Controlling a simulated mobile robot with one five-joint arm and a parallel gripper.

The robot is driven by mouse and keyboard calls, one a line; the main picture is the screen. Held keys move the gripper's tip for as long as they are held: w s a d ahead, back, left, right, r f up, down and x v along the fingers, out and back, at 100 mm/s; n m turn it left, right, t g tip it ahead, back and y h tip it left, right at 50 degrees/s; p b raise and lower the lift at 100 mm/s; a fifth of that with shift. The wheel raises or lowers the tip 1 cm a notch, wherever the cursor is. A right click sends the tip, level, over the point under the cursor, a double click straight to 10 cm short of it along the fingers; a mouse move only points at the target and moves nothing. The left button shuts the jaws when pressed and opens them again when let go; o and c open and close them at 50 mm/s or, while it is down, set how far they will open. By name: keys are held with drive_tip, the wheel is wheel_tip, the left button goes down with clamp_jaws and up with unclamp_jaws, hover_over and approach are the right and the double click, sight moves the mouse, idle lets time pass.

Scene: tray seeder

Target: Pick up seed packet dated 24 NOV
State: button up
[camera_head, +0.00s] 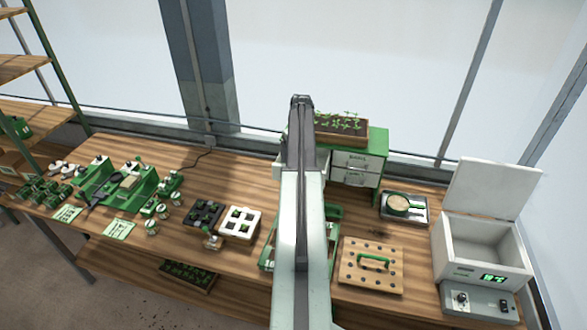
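No seed packet with a readable 24 NOV date can be made out. Two small pale-and-green cards or packets, one on the left (67,212) and one to its right (118,228), lie near the bench's front left edge. Their print is too small to read, and I cannot tell whether they are seed packets. My arm rises through the middle of the view and hides part of the bench behind it. No gripper fingers can be made out.
The wooden bench (190,262) holds green seeder equipment (130,185) at left, dark and white trays (240,222) in the middle, a drilled wooden board (372,280), a drawer unit (355,160) with a seedling box, and an open white chest (480,245) at right. Shelves (20,68) stand far left.

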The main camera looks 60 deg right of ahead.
drive_tip(key=f+b, duration=0.1)
drive_tip(key=w+f+b, duration=0.1)
drive_tip(key=f+b, duration=0.3)
drive_tip(key=shift+w+d+f, duration=0.15)
drive_tip(key=shift+w+d, duration=0.05)
drive_tip(key=shift+d, duration=0.05)
drive_tip(key=shift+r, duration=0.25)
drive_tip(key=c, duration=1.1)
drive_tip(key=shift+s+r, duration=0.1)
drive_tip(key=shift+r+p, duration=0.3)
drive_tip(key=shift+p, duration=0.25)
wheel_tip(320, 180, up, 11)
drive_tip(key=p, duration=1.1)
drive_tip(key=s+d, duration=0.3)
drive_tip(key=s, duration=0.6)
drive_tip(key=s+d, duration=0.3)
drive_tip(key=s, duration=0.7)
drive_tip(key=shift+f, duration=0.15)
